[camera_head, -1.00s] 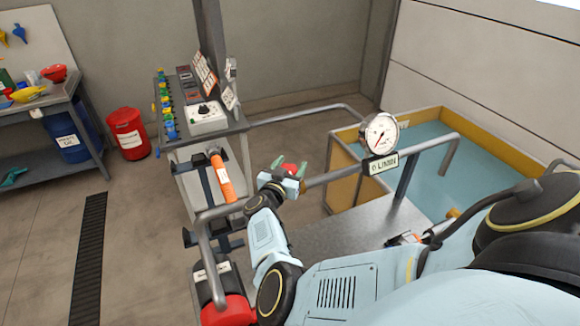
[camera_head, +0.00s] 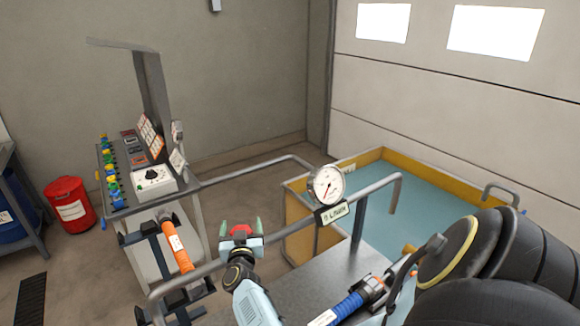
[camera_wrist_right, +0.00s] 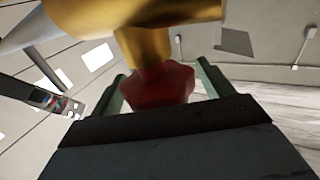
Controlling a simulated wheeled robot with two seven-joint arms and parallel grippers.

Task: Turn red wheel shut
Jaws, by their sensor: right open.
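The red wheel (camera_head: 241,230) sits between the green fingertips of my right gripper (camera_head: 240,232) at the pipe, left of the gauge. In the right wrist view the red wheel (camera_wrist_right: 157,86) hangs under a brass valve body (camera_wrist_right: 165,30). My right gripper (camera_wrist_right: 158,90) is open, with one green finger on each side of the wheel and gaps visible beside it. Whether the fingers touch the wheel cannot be told. My left gripper does not show.
A grey pipe (camera_head: 285,248) with a round gauge (camera_head: 328,184) runs past the wheel. A panel cart (camera_head: 150,175) with an orange-handled tool (camera_head: 177,248) stands left. A yellow-rimmed water tank (camera_head: 440,180) is behind. A blue-handled tool (camera_head: 348,305) lies on the metal bench (camera_head: 285,290).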

